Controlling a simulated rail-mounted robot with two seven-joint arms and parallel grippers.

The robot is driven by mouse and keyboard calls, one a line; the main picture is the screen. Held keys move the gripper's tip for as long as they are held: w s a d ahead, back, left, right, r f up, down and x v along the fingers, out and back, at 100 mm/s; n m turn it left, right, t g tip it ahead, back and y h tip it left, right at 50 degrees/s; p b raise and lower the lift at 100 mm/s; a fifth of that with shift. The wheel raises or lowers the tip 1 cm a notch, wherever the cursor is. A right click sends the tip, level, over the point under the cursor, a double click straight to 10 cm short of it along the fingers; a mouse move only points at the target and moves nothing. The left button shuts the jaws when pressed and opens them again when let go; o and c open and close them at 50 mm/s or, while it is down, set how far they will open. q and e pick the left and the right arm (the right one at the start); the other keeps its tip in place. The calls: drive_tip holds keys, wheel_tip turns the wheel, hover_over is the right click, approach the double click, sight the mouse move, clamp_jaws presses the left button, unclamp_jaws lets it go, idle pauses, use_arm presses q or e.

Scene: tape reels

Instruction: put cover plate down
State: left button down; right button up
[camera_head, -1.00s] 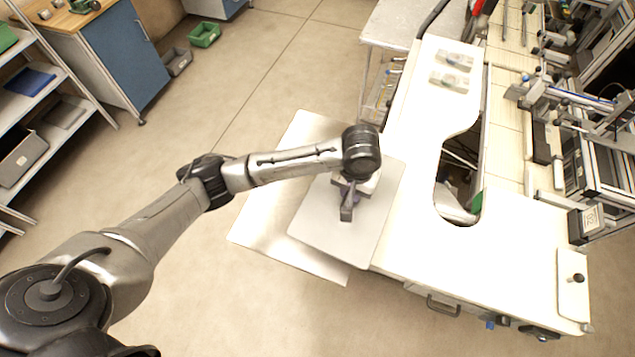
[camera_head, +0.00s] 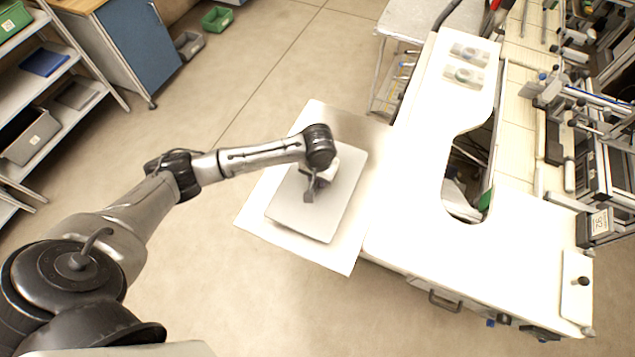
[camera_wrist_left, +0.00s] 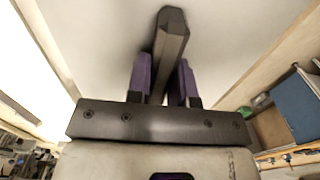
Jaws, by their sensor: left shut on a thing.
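The cover plate (camera_head: 338,200) is a flat, light grey sheet with rounded corners. In the head view it is over a larger pale sheet-like surface (camera_head: 262,222) at the left of the white table. I cannot tell whether the two touch. My left gripper (camera_head: 309,192) is above the plate and shut on its dark handle. In the left wrist view the gripper's purple-padded fingers (camera_wrist_left: 160,85) clasp the dark handle bar (camera_wrist_left: 171,45), with the plate's pale face (camera_wrist_left: 225,40) behind it. My right gripper is not in view.
The white table (camera_head: 410,215) with a curved cut-out stands to the right, carrying small clear-and-white parts (camera_head: 463,76) at its far end. Shelves (camera_head: 65,65) and a blue cabinet (camera_head: 140,50) stand at left. Open floor (camera_head: 235,110) lies between.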

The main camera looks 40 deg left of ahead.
sight(318, 184)
use_arm(q)
drive_tip(key=shift+a+f, duration=0.15)
drive_tip(key=shift+a, duration=0.05)
drive_tip(key=shift+f, duration=1.9)
drive_tip(key=shift+f, duration=0.15)
drive_tip(key=c, duration=1)
unclamp_jaws()
